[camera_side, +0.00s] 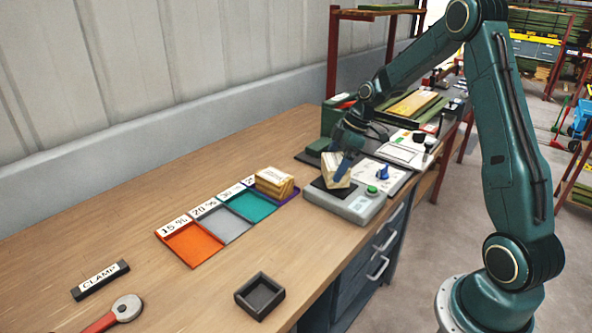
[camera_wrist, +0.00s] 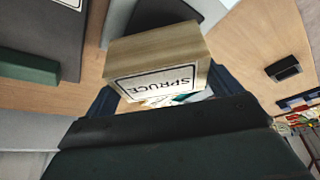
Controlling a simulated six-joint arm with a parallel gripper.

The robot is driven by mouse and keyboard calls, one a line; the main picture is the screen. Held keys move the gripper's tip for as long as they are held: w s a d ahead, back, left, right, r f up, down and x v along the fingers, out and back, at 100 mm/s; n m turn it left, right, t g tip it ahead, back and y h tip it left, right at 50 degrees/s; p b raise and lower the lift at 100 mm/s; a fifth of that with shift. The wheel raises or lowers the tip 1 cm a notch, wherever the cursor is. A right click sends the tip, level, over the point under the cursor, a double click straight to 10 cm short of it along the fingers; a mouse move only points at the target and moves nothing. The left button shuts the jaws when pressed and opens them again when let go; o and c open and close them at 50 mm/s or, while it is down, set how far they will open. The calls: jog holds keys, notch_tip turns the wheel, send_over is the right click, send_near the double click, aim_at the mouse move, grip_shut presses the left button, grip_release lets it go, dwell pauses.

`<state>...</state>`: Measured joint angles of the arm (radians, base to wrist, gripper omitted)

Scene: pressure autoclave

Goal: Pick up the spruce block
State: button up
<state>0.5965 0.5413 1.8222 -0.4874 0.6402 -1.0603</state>
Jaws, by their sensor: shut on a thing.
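The spruce block (camera_wrist: 155,65) is pale wood with a white label reading SPRUCE, and it sits between my two fingers in the wrist view. My gripper (camera_wrist: 163,88) is shut on it. In the side view the block (camera_side: 332,172) is tilted at the dark plate of a grey device, with my gripper (camera_side: 343,165) at its right side. I cannot tell whether the block touches the plate.
The grey device (camera_side: 352,207) has a green button. Another wooden block (camera_side: 274,181) lies at the coloured trays, which include an orange one (camera_side: 192,243). A small dark open box (camera_side: 260,297), a CLAMP label (camera_side: 100,281) and a red-handled tool (camera_side: 124,309) lie nearer.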

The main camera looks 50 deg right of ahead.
aim_at(336, 161)
notch_tip(336, 161, up, 18)
dwell(0.5)
dwell(0.5)
jog(key=w+a+f+n+g, duration=0.1)
jog(key=w+a+f+n, duration=0.3)
jog(key=a, duration=0.5)
jog(key=w+a+f+n+g+y, duration=0.1)
jog(key=w+a+f+n, duration=0.1)
jog(key=w+a+f, duration=0.6)
jog(key=w+a+f+n+g, duration=0.1)
jog(key=w+a+f+n, duration=0.2)
jog(key=a, duration=0.8)
jog(key=shift+s+f, duration=0.2)
jog(key=shift+f, duration=2)
jog(key=shift+s+f, duration=0.15)
jog(key=shift+f, duration=2)
jog(key=o, duration=0.7)
jog(key=shift+f, duration=0.15)
jog(key=shift+o, duration=0.9)
